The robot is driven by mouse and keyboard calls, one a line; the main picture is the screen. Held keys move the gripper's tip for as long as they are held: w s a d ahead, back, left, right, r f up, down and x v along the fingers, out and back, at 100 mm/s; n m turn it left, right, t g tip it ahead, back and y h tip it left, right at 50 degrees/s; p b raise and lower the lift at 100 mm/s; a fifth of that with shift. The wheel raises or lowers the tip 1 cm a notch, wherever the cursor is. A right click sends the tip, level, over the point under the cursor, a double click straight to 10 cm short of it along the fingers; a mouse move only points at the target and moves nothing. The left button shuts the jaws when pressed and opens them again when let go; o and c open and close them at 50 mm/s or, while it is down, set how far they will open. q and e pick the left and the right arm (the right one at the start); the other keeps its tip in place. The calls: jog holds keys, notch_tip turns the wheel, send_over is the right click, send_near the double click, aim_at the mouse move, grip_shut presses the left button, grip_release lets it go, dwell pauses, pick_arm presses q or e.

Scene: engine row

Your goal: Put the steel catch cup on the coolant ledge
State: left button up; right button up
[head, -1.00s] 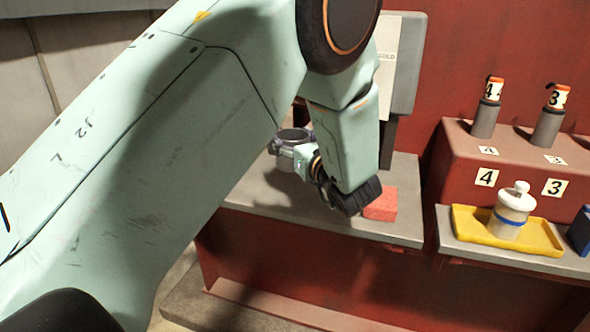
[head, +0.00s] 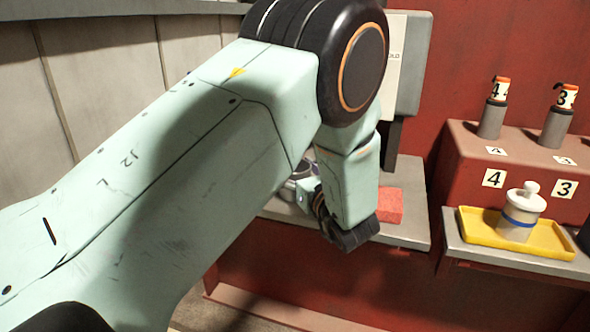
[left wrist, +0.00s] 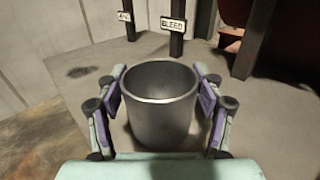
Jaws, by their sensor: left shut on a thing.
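The steel catch cup (left wrist: 160,112) is a dark grey, open-topped metal cup, upright between the fingers of my left gripper (left wrist: 163,100) in the left wrist view. The gripper is shut on its sides. In the head view my left arm hides most of the cup and gripper; a bit of the cup's rim (head: 301,170) shows beside the arm. The cup is over the grey ledge (head: 408,232); I cannot tell whether it touches. No label naming the coolant ledge is visible. My right gripper is not in view.
To the right, a yellow tray (head: 475,228) holds a white lidded jar (head: 520,212). Numbered bottles (head: 493,108) stand on a red step. A post labelled BLEED (left wrist: 175,30) rises behind the cup.

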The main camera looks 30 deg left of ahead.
pick_arm(q)
jog(key=o, duration=1.1)
jog(key=shift+w+f, duration=0.15)
jog(key=shift+f, duration=0.05)
jog(key=shift+o, duration=0.4)
jog(key=shift+r, duration=0.1)
